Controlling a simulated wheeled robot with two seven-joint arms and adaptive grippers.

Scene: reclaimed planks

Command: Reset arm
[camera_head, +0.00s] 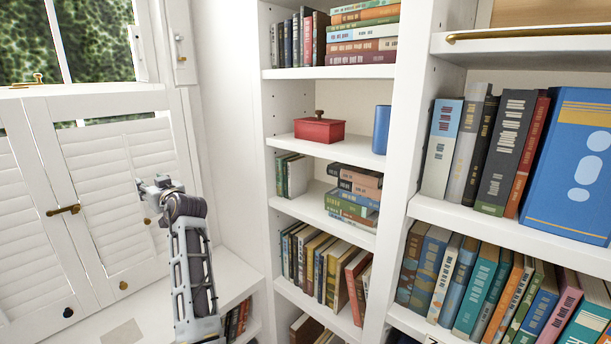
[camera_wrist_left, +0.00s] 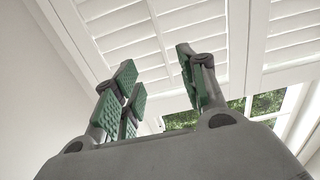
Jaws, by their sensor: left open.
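My left arm (camera_head: 190,250) rises from the bottom of the head view, in front of the white shutters. My left gripper (camera_head: 148,187) is at its upper end, small and seen partly from the side. In the left wrist view the left gripper (camera_wrist_left: 160,85) has its green-padded fingers spread apart, with nothing between them. White shutter slats show beyond the fingers. My right gripper is in neither view.
White shutters (camera_head: 115,165) and a window (camera_head: 100,35) stand at the left. A white bookcase (camera_head: 398,120) fills the middle and right, with many books, a red box (camera_head: 319,128) and a blue object (camera_head: 381,130). Free space lies between arm and shelves.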

